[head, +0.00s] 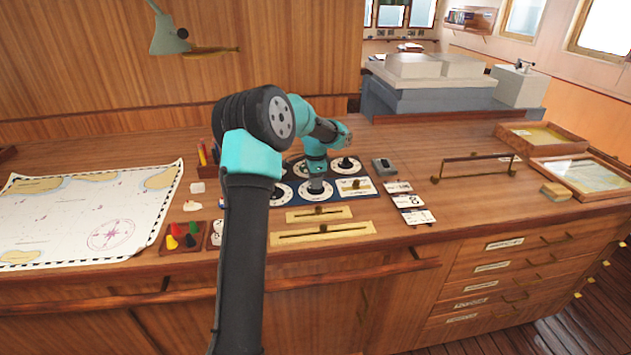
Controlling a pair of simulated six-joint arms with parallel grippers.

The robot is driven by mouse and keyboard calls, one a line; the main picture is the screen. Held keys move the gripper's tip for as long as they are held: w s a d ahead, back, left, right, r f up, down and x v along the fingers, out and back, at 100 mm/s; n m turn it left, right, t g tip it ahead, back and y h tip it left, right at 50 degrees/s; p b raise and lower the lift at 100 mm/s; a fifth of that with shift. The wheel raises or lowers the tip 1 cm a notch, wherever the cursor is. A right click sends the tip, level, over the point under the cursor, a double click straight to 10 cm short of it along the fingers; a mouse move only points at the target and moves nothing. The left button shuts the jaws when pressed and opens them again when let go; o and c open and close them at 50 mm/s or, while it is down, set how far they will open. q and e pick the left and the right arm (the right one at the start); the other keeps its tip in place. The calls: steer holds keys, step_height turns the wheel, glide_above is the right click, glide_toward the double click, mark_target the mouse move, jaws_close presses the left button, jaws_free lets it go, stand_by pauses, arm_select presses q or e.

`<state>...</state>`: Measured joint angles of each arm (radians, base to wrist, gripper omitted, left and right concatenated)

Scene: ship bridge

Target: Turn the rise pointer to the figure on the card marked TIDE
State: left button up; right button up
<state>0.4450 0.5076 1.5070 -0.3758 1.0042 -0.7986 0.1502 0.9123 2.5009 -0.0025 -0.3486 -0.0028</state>
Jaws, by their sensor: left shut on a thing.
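My left gripper (316,186) points down onto a round white dial (328,193) in the front row of the dark dial panel on the desk. It is shut on that dial's pointer knob, and the gripper hides the knob and much of the dial face. I cannot read whether this dial is the rise one. Several small black and white cards (418,217) lie in a slanting row right of the panel. One card (405,201) shows a large figure that looks like an 8. The word TIDE is too small to make out. My right gripper is out of view.
Other dials (345,165) with black pointers surround the held one. Brass slider plates (320,233) lie in front of the panel. A small grey device (383,168) stands behind the cards. A chart (85,215) covers the left of the desk. The desk right of the cards has free room.

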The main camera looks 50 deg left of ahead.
arm_select(q)
steer(key=shift+c, duration=0.6)
steer(key=shift+n, duration=4)
steer(key=o, duration=0.9)
steer(key=shift+o, duration=0.2)
steer(key=shift+r, duration=0.1)
